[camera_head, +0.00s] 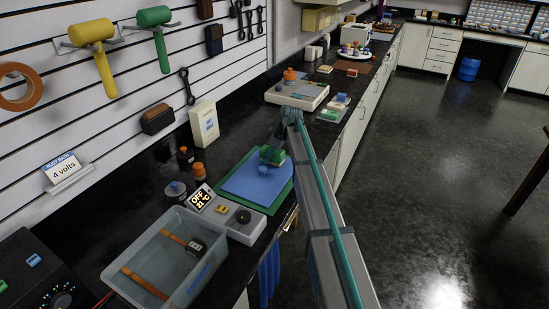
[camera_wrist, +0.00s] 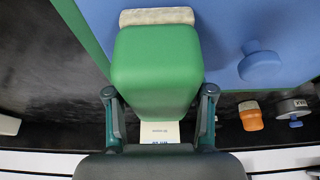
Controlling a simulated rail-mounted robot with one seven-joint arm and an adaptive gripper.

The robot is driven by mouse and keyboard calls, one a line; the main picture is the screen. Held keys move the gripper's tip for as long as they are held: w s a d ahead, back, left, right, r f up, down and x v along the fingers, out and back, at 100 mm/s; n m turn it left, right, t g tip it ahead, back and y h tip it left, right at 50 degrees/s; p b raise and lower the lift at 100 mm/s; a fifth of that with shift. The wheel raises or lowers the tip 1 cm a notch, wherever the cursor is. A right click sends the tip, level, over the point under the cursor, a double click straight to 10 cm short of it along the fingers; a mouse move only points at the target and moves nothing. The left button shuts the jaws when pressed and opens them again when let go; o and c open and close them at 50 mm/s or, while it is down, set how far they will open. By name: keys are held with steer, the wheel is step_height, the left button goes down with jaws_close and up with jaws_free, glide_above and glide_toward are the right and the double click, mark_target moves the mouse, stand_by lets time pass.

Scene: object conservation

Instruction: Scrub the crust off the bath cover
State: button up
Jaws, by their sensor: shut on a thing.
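The blue bath cover (camera_head: 245,186) lies flat on a green mat (camera_head: 272,209) on the bench, with a round blue knob on top. It also shows in the wrist view (camera_wrist: 225,25), with its knob (camera_wrist: 262,66) to the right of the brush. My gripper (camera_wrist: 159,95) is shut on a green scrubbing brush (camera_wrist: 156,70) with a cream scrubbing face, over the cover's far part in the head view. The brush also shows there (camera_head: 272,157). I cannot tell whether its face touches the cover. I see no clear crust; the brush and my gripper hide part of the cover.
A control box (camera_head: 243,224) reading OFF and a clear bath tub (camera_head: 119,272) holding copper-coloured strips stand nearer. Small bottles (camera_head: 198,172) and a white carton (camera_head: 204,125) stand left of the mat, by the slatted wall.

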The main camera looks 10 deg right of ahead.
steer(key=w+a, duration=0.2)
steer(key=shift+a, duration=0.3)
steer(key=shift+r+p, duration=1.35)
steer(key=shift+r, duration=2.7)
steer(key=shift+d, duration=0.1)
